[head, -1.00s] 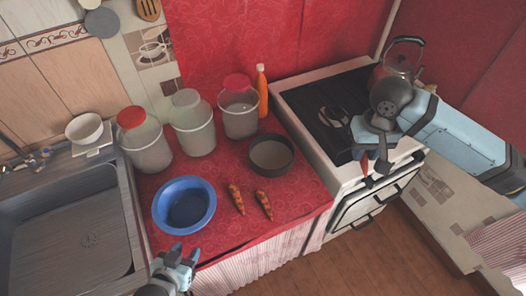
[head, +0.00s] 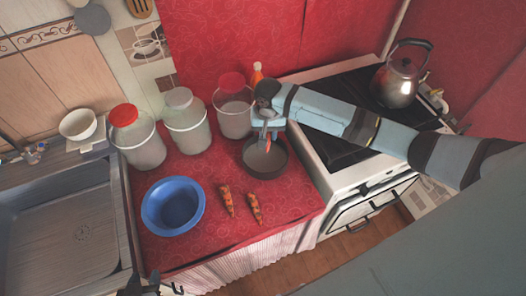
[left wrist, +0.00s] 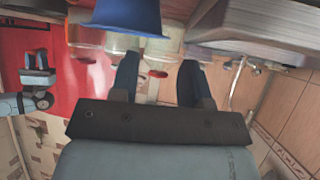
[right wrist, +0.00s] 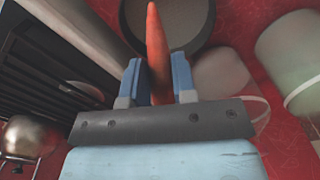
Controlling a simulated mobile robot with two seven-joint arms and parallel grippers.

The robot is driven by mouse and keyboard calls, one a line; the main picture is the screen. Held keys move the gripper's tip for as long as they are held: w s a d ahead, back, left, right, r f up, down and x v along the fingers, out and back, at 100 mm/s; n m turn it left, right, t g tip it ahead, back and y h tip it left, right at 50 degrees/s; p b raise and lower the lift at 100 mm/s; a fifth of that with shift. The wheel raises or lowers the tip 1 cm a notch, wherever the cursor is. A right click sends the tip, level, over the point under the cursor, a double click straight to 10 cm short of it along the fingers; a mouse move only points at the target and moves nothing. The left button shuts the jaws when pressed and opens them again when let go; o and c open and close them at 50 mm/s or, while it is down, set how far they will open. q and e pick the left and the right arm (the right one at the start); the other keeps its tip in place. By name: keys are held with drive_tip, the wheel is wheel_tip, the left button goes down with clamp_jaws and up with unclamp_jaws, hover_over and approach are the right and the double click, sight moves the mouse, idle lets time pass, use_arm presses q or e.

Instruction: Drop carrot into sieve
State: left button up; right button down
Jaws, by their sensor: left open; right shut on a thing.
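The carrot (right wrist: 156,45) is a smooth orange cone held between the fingers of my right gripper (right wrist: 158,82). In the head view my right gripper (head: 268,136) is over a dark round vessel with a light inside, which looks like the sieve (head: 279,170). In the right wrist view the sieve (right wrist: 195,20) lies beyond the carrot tip; the exact height of the carrot above it cannot be told. My left gripper (left wrist: 157,82) is open and empty, low in front of the counter.
A blue bowl (head: 150,212) and two speckled orange pieces (head: 227,198) (head: 254,207) lie on the red counter. Several pale containers, such as one jar (head: 186,126), and an orange bottle (head: 257,72) stand behind. A stove with a kettle (head: 399,84) is right; a sink (head: 75,235) is left.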

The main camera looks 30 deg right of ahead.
wheel_tip(320, 180, down, 6)
drive_tip(key=m, duration=0.1)
drive_tip(key=b, duration=0.5)
hover_over(270, 164)
drive_tip(key=shift+m, duration=0.3)
wheel_tip(270, 164, down, 5)
drive_tip(key=shift+a+f, duration=0.1)
drive_tip(key=shift+f, duration=0.05)
drive_tip(key=shift+f+b, duration=0.6)
drive_tip(key=shift+b, duration=0.2)
drive_tip(key=shift+r, duration=0.1)
drive_tip(key=c, duration=0.8)
unclamp_jaws()
drive_tip(key=shift+c, duration=0.2)
